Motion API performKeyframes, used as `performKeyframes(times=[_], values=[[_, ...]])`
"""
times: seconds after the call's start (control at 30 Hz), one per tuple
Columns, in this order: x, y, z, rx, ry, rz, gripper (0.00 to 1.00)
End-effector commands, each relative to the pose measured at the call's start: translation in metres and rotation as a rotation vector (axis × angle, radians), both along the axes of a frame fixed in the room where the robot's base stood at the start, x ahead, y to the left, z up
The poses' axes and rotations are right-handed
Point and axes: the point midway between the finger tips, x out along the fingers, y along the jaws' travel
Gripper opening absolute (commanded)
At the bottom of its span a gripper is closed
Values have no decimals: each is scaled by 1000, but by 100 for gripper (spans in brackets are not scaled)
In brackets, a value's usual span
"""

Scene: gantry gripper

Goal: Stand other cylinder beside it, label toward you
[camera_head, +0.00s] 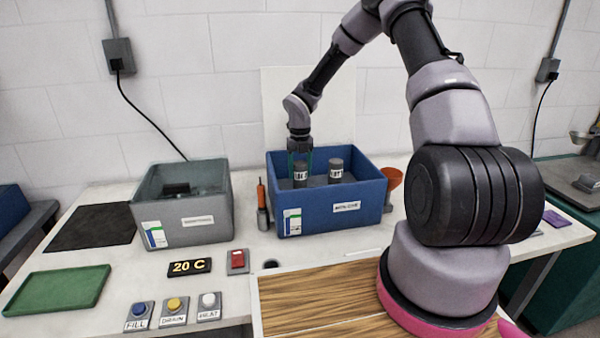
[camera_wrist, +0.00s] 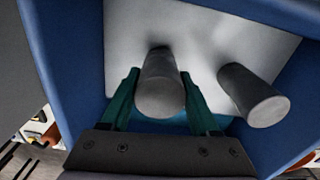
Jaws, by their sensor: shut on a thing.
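Two dark grey cylinders stand in the blue bin (camera_head: 330,222). My gripper (camera_head: 300,164) reaches down into the bin with its green fingers around the left cylinder (camera_head: 300,176). The wrist view shows the gripper (camera_wrist: 160,100) shut on this held cylinder (camera_wrist: 160,85), with one finger on each side. The other cylinder (camera_head: 336,171) stands upright to its right, a small gap apart, and also shows in the wrist view (camera_wrist: 252,95). Both carry a white label with dark letters facing the head camera. The bin's front wall hides the cylinders' lower ends.
A grey bin (camera_head: 187,230) with dark contents stands left of the blue bin. An orange-handled tool (camera_head: 262,200) stands between the bins, and an orange funnel (camera_head: 391,180) is at the right. Several buttons, a display (camera_head: 189,266) and a green tray (camera_head: 58,289) lie in front.

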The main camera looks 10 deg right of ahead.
Motion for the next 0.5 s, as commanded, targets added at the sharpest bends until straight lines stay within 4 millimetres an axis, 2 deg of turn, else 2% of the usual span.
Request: performKeyframes(times=[0.37,0.4,0.43,0.47,0.5], values=[[1,1,-6,0,-2,0,0],[0,0,-6,0,-1,0,73],[0,0,-6,0,-1,0,85],[0,0,-6,0,-1,0,92],[0,0,-6,0,-1,0,92]])
